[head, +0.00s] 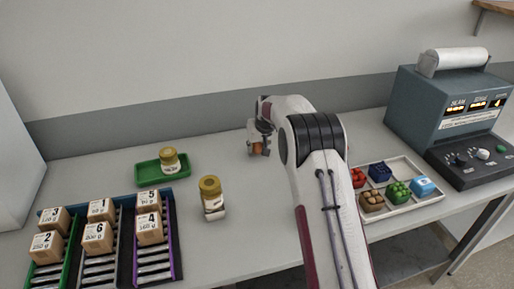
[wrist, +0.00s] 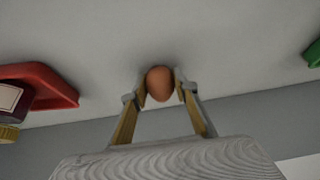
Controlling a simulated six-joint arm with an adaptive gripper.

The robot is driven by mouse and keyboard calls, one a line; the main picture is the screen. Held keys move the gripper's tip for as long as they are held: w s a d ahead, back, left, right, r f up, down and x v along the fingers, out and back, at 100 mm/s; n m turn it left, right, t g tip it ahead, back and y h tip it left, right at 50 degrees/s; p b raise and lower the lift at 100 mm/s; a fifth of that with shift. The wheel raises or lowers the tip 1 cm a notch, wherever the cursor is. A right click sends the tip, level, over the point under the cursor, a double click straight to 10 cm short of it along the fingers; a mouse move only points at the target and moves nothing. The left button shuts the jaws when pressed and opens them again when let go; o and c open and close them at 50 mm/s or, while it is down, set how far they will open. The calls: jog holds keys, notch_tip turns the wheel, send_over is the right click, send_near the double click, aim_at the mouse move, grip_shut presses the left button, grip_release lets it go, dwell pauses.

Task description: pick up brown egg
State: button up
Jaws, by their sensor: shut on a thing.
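The brown egg (wrist: 160,83) sits between the two fingertips of my gripper (wrist: 160,88) in the wrist view. The fingers touch it on both sides, and my gripper is shut on it. In the head view, my gripper (head: 259,145) is at the back of the table, left of my arm's bend. A small orange-brown part of the egg (head: 257,148) shows there between the fingers. I cannot tell whether the egg touches the table or is slightly above it.
A green tray (head: 142,178) with a jar (head: 169,161) lies left. Another jar (head: 213,198) stands in front. Numbered boxes (head: 97,237) fill racks at front left. A sectioned white tray (head: 406,206) and a machine (head: 440,105) stand right. The wrist view shows a red tray (wrist: 62,84).

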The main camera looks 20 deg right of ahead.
jog(key=shift+r, duration=5)
